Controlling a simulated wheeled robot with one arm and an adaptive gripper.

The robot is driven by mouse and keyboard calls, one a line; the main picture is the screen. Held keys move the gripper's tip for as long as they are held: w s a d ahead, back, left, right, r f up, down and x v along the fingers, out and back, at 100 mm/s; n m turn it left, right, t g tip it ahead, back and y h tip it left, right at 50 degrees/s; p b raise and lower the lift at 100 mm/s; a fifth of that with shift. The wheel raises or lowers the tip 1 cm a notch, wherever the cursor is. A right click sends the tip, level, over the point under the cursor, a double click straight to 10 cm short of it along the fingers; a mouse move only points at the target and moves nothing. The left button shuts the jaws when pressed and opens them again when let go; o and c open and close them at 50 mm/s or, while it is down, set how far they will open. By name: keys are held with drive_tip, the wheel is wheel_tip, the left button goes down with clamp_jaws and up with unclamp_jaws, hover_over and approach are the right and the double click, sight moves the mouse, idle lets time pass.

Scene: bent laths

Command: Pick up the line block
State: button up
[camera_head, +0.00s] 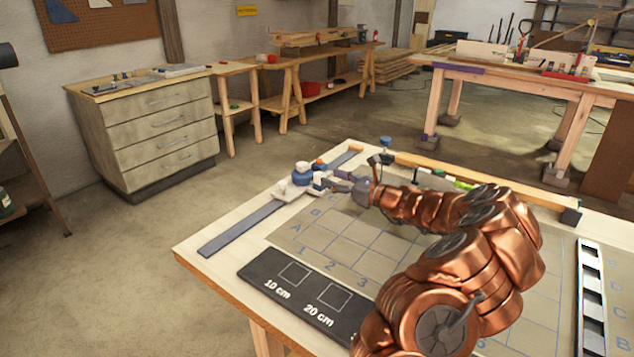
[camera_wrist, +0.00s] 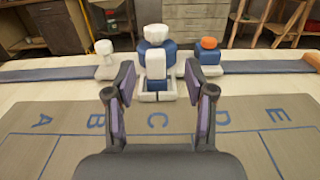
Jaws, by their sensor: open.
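Several small blue-and-white pieces stand in a row at the far edge of the gridded board; I cannot tell for certain which is the line block. In the wrist view, a small upright white block with a blue base (camera_wrist: 156,66) stands in a white holder (camera_wrist: 155,97), lined up between my fingertips and beyond them. Behind it is a larger blue piece with a white knob (camera_wrist: 156,38). My gripper (camera_wrist: 159,88) is open and empty, apart from the block. In the head view, my gripper (camera_head: 343,184) is close to the cluster (camera_head: 303,177).
A white knobbed piece (camera_wrist: 104,52) stands at left and an orange-topped blue piece (camera_wrist: 208,50) at right, both near the middle block. A flat blue-grey strip (camera_head: 238,228) runs along the table edge. The lettered board (camera_head: 320,237) is clear before the pieces.

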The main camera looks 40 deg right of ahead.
sight(319, 173)
drive_tip(key=shift+a+x, duration=0.15)
drive_tip(key=shift+x, duration=1.15)
drive_tip(key=shift+a+x, duration=0.1)
drive_tip(key=shift+x, duration=1.2)
drive_tip(key=shift+s+f, duration=0.1)
drive_tip(key=shift+s, duration=0.05)
drive_tip(key=shift+c, duration=0.4)
clamp_jaws()
